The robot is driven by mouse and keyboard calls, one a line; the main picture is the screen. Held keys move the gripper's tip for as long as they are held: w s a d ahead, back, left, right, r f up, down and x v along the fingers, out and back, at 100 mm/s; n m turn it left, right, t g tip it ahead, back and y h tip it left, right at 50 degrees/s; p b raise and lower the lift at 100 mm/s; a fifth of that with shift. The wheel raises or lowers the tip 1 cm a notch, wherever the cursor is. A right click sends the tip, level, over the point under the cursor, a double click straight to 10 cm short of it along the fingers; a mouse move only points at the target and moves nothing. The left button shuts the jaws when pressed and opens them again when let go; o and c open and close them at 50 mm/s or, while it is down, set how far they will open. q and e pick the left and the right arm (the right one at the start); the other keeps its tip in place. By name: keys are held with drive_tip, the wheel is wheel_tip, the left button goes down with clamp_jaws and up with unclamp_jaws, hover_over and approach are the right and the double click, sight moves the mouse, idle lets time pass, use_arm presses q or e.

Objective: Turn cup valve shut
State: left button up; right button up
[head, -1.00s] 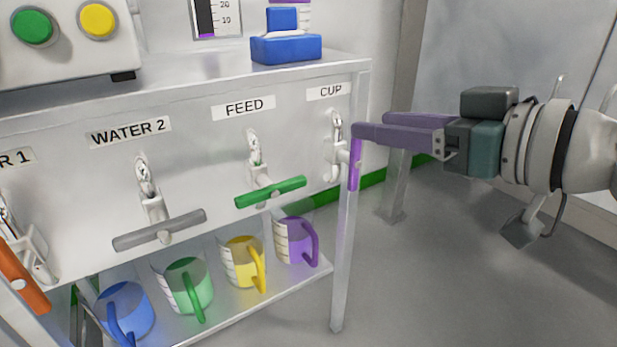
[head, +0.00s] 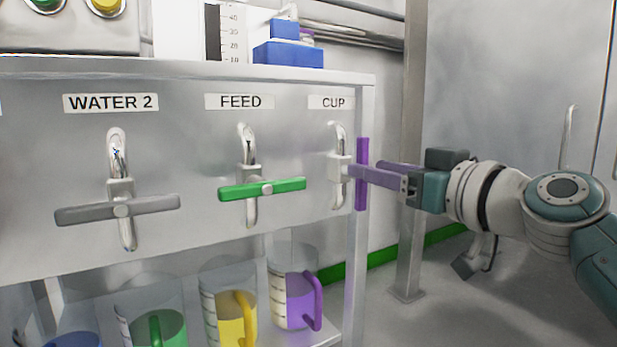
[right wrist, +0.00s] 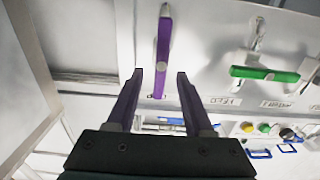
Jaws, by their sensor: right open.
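The cup valve's purple handle (head: 361,150) stands upright, in line with its pipe, under the CUP label (head: 331,103). It also shows in the right wrist view (right wrist: 163,42), with its lower end between my fingers. My right gripper (head: 355,171) reaches in from the right with its fingertips at the handle's middle. In the right wrist view my right gripper (right wrist: 160,72) is open, one finger either side of the handle, with gaps showing. My left gripper is not in view.
The green FEED handle (head: 285,187) and grey WATER 2 handle (head: 85,213) lie crosswise to the left. Jugs with purple (head: 297,300), yellow and green contents stand on the shelf below. A metal post (head: 411,220) stands behind my right arm. Open floor lies to the right.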

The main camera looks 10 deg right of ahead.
sight(360, 211)
drive_tip(key=shift+b+x, duration=0.5)
drive_tip(key=shift+x, duration=1.25)
clamp_jaws()
